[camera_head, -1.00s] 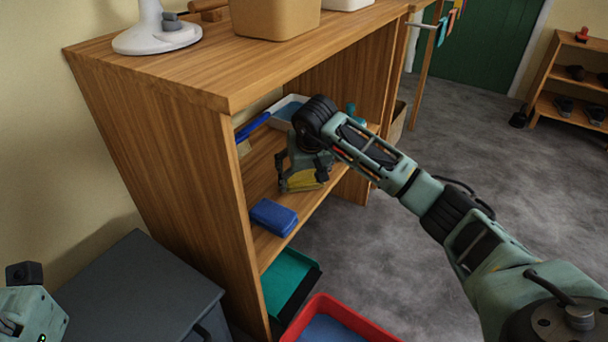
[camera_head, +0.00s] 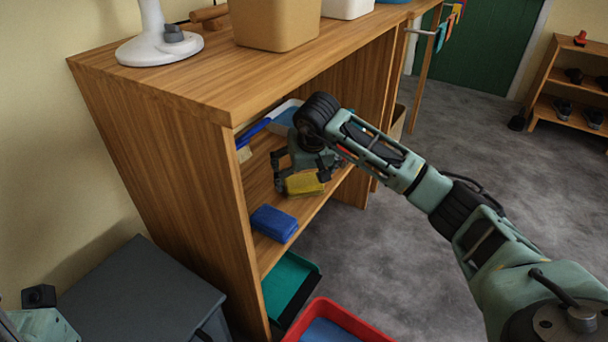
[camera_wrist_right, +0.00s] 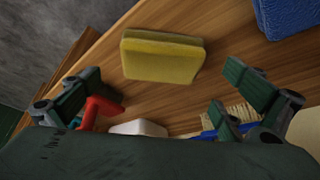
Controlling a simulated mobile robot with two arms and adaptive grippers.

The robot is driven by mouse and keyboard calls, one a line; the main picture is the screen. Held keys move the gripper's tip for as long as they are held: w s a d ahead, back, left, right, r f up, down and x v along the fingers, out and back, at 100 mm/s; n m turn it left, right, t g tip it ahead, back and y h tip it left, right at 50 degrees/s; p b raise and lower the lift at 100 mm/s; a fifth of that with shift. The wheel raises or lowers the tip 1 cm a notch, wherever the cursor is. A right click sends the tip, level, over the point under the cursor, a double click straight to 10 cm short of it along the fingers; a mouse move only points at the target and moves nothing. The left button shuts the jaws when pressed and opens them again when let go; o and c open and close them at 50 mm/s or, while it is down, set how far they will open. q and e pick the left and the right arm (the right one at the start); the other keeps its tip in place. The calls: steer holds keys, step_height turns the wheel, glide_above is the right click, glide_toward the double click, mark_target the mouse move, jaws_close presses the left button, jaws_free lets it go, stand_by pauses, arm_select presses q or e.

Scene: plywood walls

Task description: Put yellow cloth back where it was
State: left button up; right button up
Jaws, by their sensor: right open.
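The yellow cloth (camera_head: 304,184), a folded block, lies on the middle shelf of the wooden unit, near its front edge. In the right wrist view the yellow cloth (camera_wrist_right: 163,57) lies flat on the wood, ahead of the fingers and apart from them. My right gripper (camera_head: 301,184) is open and empty, just behind and above the cloth; its spread fingers (camera_wrist_right: 170,92) also show in the right wrist view. A blue folded cloth (camera_head: 274,223) lies on the same shelf to the left. My left arm shows at the lower left edge; its fingers cannot be made out.
The shelf unit's top board (camera_head: 215,95) and side panel hem in my right arm. A white tray (camera_head: 284,116) and a blue-handled brush (camera_head: 254,131) lie behind on the shelf. A teal dustpan (camera_head: 286,285) and a red bin (camera_head: 340,316) stand below.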

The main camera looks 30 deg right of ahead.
mark_target(306, 188)
steer(key=p+v, duration=0.1)
steer(key=v, duration=0.3)
stand_by(0.5)
